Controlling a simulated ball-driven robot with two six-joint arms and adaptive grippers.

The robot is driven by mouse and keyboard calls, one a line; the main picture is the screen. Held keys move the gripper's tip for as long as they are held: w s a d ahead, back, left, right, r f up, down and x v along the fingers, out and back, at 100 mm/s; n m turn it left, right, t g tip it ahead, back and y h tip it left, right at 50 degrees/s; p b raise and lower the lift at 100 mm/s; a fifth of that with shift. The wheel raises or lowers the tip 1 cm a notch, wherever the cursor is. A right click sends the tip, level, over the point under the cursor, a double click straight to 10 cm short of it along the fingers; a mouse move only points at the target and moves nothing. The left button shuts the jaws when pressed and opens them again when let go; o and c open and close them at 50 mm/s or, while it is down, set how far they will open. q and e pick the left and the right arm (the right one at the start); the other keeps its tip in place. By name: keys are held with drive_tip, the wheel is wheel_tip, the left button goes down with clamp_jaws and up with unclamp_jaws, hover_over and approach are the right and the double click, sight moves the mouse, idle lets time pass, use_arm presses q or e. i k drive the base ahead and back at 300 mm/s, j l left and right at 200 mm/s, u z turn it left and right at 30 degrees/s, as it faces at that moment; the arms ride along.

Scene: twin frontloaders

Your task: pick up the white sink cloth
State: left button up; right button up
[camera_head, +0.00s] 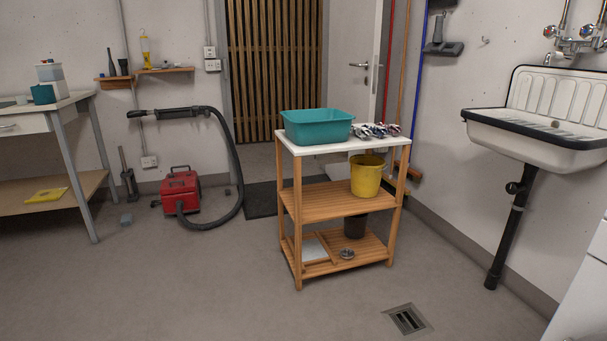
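I cannot make out a white sink cloth for certain. A pale flat piece (313,248) lies on the bottom shelf of the wooden trolley, but I cannot tell whether it is cloth. The white wall sink (545,150) with a dark rim is at the right, and no cloth shows clearly on it. Its basin floor is mostly hidden by the front wall. Neither of my grippers is in view.
The wooden trolley (323,203) stands mid-room with a teal tub (317,127) and a yellow bucket (366,177). A red vacuum (181,190) and a workbench (62,113) are at left. A white appliance (588,295) edges in lower right. Front floor is open around a drain (407,319).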

sight(362, 133)
drive_tip(key=i+z, duration=0.25)
drive_tip(key=i, duration=0.25)
drive_tip(key=i+j+z, duration=0.2)
drive_tip(key=i, duration=0.3)
drive_tip(key=i+j+z, duration=0.25)
drive_tip(key=i, duration=0.2)
